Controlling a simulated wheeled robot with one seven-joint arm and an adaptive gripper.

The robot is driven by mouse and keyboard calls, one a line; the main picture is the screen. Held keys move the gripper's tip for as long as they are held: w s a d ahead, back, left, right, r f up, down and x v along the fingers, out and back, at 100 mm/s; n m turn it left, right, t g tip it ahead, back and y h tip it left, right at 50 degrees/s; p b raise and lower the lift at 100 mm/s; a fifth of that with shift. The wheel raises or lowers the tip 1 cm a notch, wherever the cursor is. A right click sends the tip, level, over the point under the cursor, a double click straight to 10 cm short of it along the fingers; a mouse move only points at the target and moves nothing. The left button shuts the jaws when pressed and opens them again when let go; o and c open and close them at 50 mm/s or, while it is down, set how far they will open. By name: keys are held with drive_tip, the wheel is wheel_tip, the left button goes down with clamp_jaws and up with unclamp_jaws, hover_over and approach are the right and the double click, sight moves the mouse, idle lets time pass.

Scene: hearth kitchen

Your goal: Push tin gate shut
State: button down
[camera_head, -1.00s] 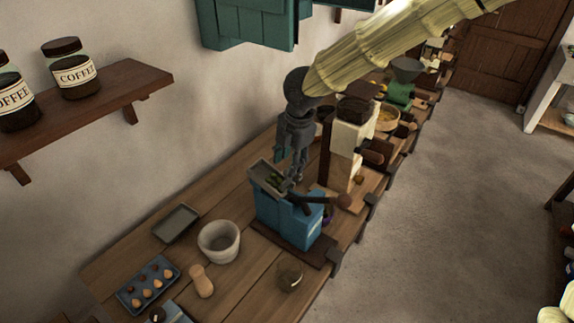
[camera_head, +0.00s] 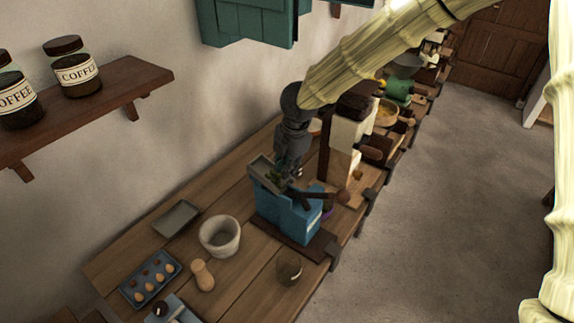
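A blue box-shaped machine (camera_head: 278,216) stands on a dark board on the wooden counter. A grey tin hopper (camera_head: 262,172) sits on its top left with something dark green in it. A dark crank with a round brown knob (camera_head: 342,196) reaches out to the right. I cannot make out the tin gate as a separate part. My gripper (camera_head: 288,176) points down at the top of the machine, beside the hopper's right side. Its fingertips are dark, small and partly merged with the machine, so contact and finger opening cannot be told.
In front stand a stone bowl (camera_head: 220,237), a wooden peg-like figure (camera_head: 202,276), a dark round jar (camera_head: 290,270), a grey tray (camera_head: 176,219) and a blue tray of small egg-like pieces (camera_head: 150,280). Cream and brown machines (camera_head: 347,134) crowd behind my gripper. The floor at right is open.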

drive_tip(key=shift+f+b, duration=1)
drive_tip(key=shift+f, duration=0.45)
drive_tip(key=shift+s+r, duration=0.1)
drive_tip(key=c, duration=1.3)
unclamp_jaws()
drive_tip(key=shift+c, duration=0.2)
drive_tip(key=shift+r, duration=0.1)
wheel_tip(320, 180, up, 12)
drive_tip(key=s+d, duration=0.1)
drive_tip(key=shift+s+d+f, duration=0.25)
drive_tip(key=shift+d, duration=0.05)
